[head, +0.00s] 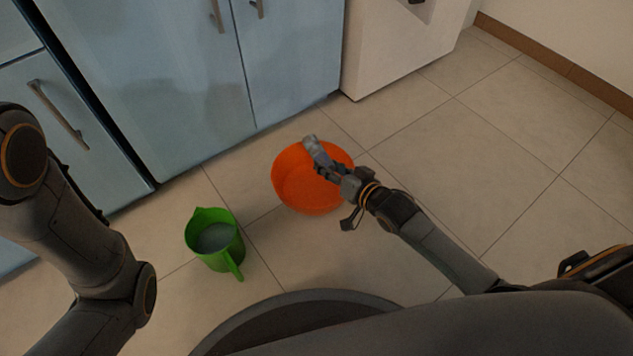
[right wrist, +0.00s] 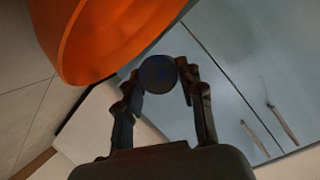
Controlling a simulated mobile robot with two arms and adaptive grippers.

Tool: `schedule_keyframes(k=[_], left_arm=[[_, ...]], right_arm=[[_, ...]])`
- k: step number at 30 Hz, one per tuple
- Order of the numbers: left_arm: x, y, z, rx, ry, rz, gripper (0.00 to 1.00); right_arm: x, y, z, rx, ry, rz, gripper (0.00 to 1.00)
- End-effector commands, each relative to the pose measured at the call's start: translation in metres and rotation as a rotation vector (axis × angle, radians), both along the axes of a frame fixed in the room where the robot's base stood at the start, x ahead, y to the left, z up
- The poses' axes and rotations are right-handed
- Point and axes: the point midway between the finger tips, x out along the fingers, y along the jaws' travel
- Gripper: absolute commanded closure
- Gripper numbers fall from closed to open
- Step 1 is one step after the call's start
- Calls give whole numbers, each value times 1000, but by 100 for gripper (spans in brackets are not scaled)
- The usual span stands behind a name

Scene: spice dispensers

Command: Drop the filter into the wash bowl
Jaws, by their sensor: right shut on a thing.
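The wash bowl, a round orange bowl (head: 290,182), sits on the tiled floor in the middle of the head view. It fills the upper left of the right wrist view (right wrist: 100,35). My right gripper (head: 324,164) reaches over the bowl from the right and is shut on the filter, a small grey cylinder (head: 311,146). The filter appears above the bowl's far part; its exact height is hard to tell. In the right wrist view the filter's dark round end (right wrist: 158,74) sits between both fingertips. My left arm shows at the left, but its gripper is out of view.
A green jug (head: 228,256) with liquid in it stands on the floor left of the bowl. Blue cabinets (head: 150,80) stand behind, with a white appliance (head: 395,50) to their right. Floor to the right is clear.

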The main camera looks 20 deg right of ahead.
Motion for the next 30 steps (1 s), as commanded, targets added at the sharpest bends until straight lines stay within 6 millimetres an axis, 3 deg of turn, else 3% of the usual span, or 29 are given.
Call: schedule_keyframes(k=[2, 3, 6, 19, 30], left_arm=[[0, 0, 0, 0, 0, 0, 60], [0, 0, 0, 0, 0, 0, 60], [0, 0, 0, 1, 0, 0, 60], [1, 0, 0, 0, 4, 0, 60], [1, 0, 0, 0, 2, 0, 60]], right_arm=[[0, 0, 1, 0, -1, 0, 100], [0, 0, 1, 0, -1, 0, 56], [0, 0, 1, 1, -1, 0, 36], [-8, -3, 2, 0, 2, 1, 36], [-70, -25, 25, -1, 3, 1, 36]])
